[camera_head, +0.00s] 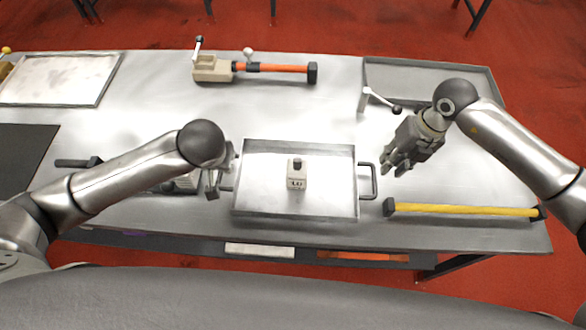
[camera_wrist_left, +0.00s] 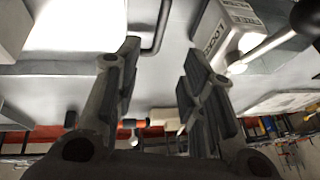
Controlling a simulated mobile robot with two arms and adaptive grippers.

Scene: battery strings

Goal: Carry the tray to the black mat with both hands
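The grey metal tray (camera_head: 330,204) lies flat on the table's middle front, with a small beige block (camera_head: 297,182) on it. A dark handle (camera_head: 369,181) stands out from its right side; the left handle is mostly hidden by my left arm. The black mat (camera_head: 22,158) lies at the table's left edge. My left gripper (camera_head: 212,187) is beside the tray's left side. In the left wrist view its fingers (camera_wrist_left: 155,90) are apart and empty, with a dark handle (camera_wrist_left: 150,47) beyond them. My right gripper (camera_head: 396,166) is open, right of and apart from the right handle.
A yellow bar (camera_head: 465,210) lies at the front right. A beige device with an orange bar (camera_head: 272,68) lies at the back. Other trays stand at the back left (camera_head: 58,78) and back right (camera_head: 440,78). A lettered white box (camera_wrist_left: 224,36) is near my left gripper.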

